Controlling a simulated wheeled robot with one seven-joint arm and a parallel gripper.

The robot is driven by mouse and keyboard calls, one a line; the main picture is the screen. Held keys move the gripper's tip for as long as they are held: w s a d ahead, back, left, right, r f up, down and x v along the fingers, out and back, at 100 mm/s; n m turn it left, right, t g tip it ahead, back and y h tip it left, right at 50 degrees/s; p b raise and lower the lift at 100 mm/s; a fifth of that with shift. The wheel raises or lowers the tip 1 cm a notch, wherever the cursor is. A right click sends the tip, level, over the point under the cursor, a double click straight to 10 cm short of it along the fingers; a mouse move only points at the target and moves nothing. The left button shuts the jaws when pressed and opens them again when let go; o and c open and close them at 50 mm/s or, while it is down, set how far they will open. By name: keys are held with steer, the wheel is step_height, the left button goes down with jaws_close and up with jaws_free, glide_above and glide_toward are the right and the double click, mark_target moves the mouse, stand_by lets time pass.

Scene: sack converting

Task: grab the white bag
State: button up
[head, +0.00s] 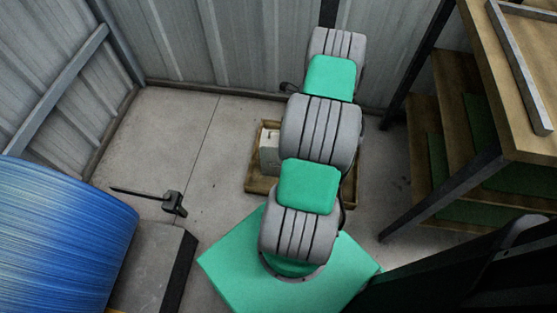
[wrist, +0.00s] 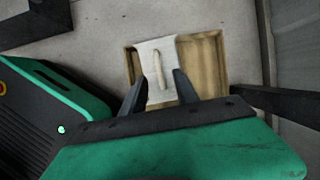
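The white bag (wrist: 156,66) has a pale tan handle or strip on its top face and shows at the left part of a shallow wooden tray (wrist: 211,62). In the head view the white bag (head: 269,152) is partly hidden behind my arm, in the wooden tray (head: 258,187) on the floor. My gripper (wrist: 159,78) has its two dark fingers spread, one at each side of the bag in the wrist view. I cannot tell whether they touch it. The head view hides my gripper behind the arm.
A large blue spool (head: 62,240) stands at left, by a grey block (head: 148,262). A black tool-like object (head: 173,203) is near it. A wooden rack (head: 520,90) with dark legs stands at right. Corrugated walls close the back.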

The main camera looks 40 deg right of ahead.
mark_target(278, 131)
steer(key=b+x, duration=0.2)
steer(key=x, duration=0.5)
jaws_close()
stand_by(1.1)
steer(key=shift+w+r, duration=0.1)
steer(key=shift+r, duration=0.1)
